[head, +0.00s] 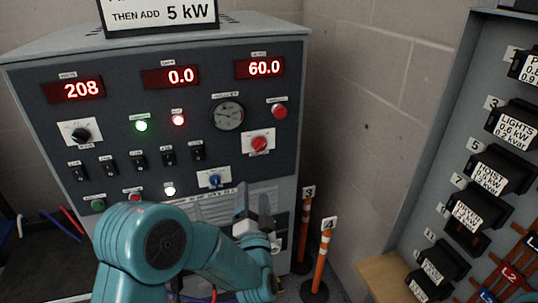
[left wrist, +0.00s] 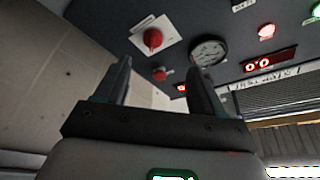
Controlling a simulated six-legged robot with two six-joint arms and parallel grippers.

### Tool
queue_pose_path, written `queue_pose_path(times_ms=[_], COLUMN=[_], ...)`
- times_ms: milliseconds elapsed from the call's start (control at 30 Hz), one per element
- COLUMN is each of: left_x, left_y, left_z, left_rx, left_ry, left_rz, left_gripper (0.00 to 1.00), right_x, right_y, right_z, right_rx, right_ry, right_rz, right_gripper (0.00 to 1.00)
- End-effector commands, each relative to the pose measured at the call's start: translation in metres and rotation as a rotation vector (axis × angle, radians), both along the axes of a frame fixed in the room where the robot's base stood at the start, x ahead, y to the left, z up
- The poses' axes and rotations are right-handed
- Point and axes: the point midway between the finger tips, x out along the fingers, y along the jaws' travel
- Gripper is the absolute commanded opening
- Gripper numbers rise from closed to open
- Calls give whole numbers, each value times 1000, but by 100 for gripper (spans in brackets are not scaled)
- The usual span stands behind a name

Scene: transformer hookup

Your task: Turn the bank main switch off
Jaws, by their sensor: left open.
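A grey control cabinet (head: 75,130) carries several switches; their labels are too small to read, so I cannot tell which is the bank main switch. A red rotary knob on a white plate (head: 260,144) is at the panel's right. It also shows in the left wrist view (left wrist: 152,38). A blue knob on a white plate (head: 214,180) sits lower, and a black knob (head: 82,134) is at the left. My left gripper (head: 252,196) is open and empty, below the red knob and apart from it. Its two fingers also show in the left wrist view (left wrist: 158,68).
A red button (head: 279,111) and a round gauge (head: 227,116) are near the red knob. Green (head: 141,126) and red lamps (head: 178,120) are lit. Orange posts (head: 320,260) stand right of the cabinet. A panel with labelled black boxes (head: 500,170) is at far right.

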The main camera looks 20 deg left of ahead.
Motion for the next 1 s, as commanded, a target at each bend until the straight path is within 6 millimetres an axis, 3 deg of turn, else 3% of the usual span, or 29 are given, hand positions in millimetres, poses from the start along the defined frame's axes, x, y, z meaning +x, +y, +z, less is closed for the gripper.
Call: queue_pose_path(times_ms=[100,367,1000], left_x=[-2,4,130], left_y=[-11,-16,20], left_z=[-2,2,38], left_rx=[-2,-5,-3], left_ry=[-22,-33,-32], left_rz=[-23,-41,-43], left_gripper=[69,69,69], right_x=[0,0,0], right_y=[0,0,0], right_z=[-14,-17,-5], right_rx=[0,0,0], right_ry=[1,0,0], right_rz=[0,0,0], right_gripper=[0,0,0])
